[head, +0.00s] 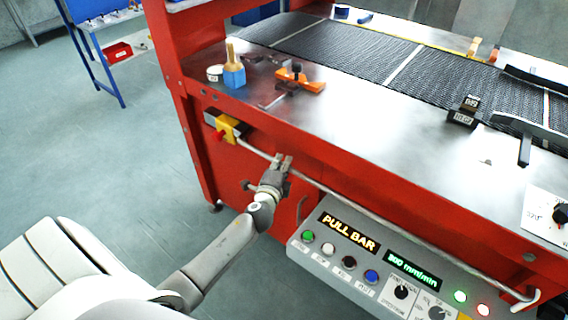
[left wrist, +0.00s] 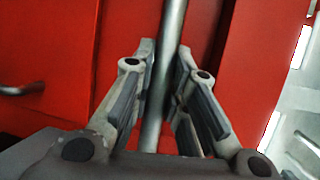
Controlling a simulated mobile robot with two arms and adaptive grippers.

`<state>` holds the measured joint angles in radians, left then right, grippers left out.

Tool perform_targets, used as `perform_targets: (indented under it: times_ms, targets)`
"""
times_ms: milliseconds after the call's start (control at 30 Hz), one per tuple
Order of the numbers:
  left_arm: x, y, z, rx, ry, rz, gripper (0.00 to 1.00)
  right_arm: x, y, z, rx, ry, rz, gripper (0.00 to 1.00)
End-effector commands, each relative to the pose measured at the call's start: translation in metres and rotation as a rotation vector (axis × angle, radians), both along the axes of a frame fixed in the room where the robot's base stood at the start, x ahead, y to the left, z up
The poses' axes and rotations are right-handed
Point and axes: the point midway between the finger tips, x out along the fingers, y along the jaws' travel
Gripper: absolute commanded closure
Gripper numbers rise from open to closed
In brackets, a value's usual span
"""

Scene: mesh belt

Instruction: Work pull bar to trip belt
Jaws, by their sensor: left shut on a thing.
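The pull bar (head: 390,226) is a long grey metal rod along the front of the red machine. In the left wrist view the bar (left wrist: 166,75) passes between the two fingers of the gripper (left wrist: 168,65). The mesh belt (head: 350,50) is dark and lies on top of the machine. My right gripper is not in view.
A grey control panel (head: 350,268) below the bar has buttons, knobs and a lit display (head: 349,233) reading "PULL BAR". On the steel top stand a blue block with a brush (head: 234,75), an orange tool (head: 300,82) and dark weights (head: 465,111). The floor at left is clear.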

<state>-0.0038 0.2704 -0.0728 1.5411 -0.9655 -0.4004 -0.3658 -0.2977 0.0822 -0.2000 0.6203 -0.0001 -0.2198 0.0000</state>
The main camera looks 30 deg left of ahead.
Motion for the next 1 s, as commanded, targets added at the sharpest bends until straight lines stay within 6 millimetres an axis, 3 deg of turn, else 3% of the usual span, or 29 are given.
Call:
perform_targets:
  times_ms: [267, 300, 467, 800, 1000]
  targets:
    - [-0.006, 0.000, -0.005, -0.001, 0.010, 0.001, 1.00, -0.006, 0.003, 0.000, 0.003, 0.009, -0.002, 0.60]
    - [-0.006, 0.000, -0.006, -0.001, 0.011, 0.002, 0.82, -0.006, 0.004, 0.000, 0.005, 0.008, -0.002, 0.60]
    - [-0.006, 0.000, -0.005, -0.001, 0.011, 0.002, 0.63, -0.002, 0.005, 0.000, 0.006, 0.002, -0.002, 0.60]
    - [-0.006, 0.000, -0.003, 0.000, 0.006, 0.000, 0.63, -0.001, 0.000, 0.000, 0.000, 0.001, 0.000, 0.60]
    - [-0.025, -0.007, -0.001, -0.001, 0.008, 0.000, 0.63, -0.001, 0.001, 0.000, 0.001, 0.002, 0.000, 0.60]
